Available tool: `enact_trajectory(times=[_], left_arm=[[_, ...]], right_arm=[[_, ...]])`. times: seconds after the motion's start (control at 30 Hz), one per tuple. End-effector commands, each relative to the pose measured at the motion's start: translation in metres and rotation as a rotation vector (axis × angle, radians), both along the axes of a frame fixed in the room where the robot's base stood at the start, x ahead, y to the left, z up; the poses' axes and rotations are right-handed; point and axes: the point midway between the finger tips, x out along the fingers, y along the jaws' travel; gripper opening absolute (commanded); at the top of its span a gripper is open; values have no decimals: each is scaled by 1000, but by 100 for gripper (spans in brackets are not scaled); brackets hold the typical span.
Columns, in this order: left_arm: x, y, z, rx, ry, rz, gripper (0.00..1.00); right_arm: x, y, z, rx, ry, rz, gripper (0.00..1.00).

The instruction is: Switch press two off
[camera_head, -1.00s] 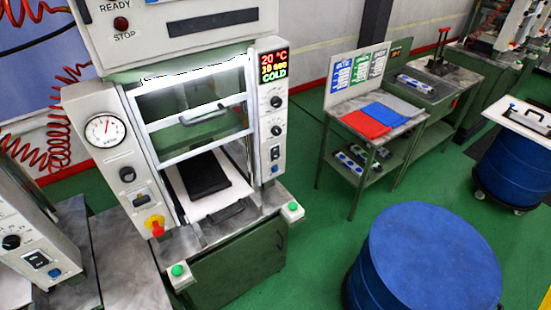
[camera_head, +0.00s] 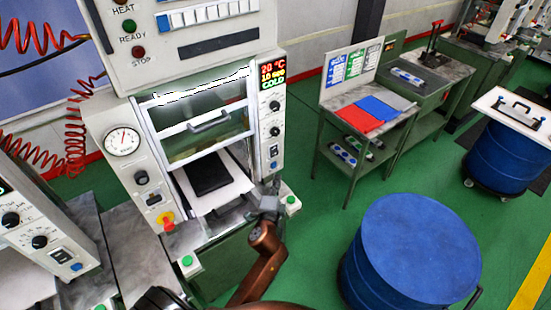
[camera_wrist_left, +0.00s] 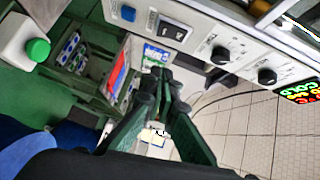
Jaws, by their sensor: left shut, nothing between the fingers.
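The press (camera_head: 215,45) in the middle of the head view has a display (camera_head: 272,73) reading 20 °C and COLD. Its right panel carries knobs, a dark rocker switch (camera_head: 274,151) and a blue button (camera_head: 274,165). In the left wrist view the rocker switch (camera_wrist_left: 173,28) and blue button (camera_wrist_left: 128,13) show large at the top. My left gripper (camera_head: 268,192) is just below that panel, its fingers shut and empty. In the left wrist view the gripper's fingertips (camera_wrist_left: 163,82) sit below the switch in the picture, apparently apart from it. My right gripper is out of view.
A green push button (camera_head: 291,200) stands on the press's right front corner, close to my left gripper. Another press (camera_head: 45,225) is at the left. A blue drum (camera_head: 415,240) and a side table (camera_head: 365,112) stand to the right, with green floor between.

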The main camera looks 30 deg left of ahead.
Motion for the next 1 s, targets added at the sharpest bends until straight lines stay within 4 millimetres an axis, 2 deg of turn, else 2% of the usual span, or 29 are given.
enact_trajectory(times=[0.23,0.37,0.47,0.8,0.87,1.0], left_arm=[[1,0,-1,-3,1,-1,0],[10,4,-2,-2,0,-1,0],[24,9,-3,-1,0,-2,0],[88,35,-10,-1,0,-1,0],[97,40,-11,-3,1,0,0],[102,61,-14,-2,2,0,0]], right_arm=[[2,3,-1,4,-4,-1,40],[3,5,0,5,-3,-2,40],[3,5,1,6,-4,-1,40],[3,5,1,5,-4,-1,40],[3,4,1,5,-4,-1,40],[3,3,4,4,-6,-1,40]])
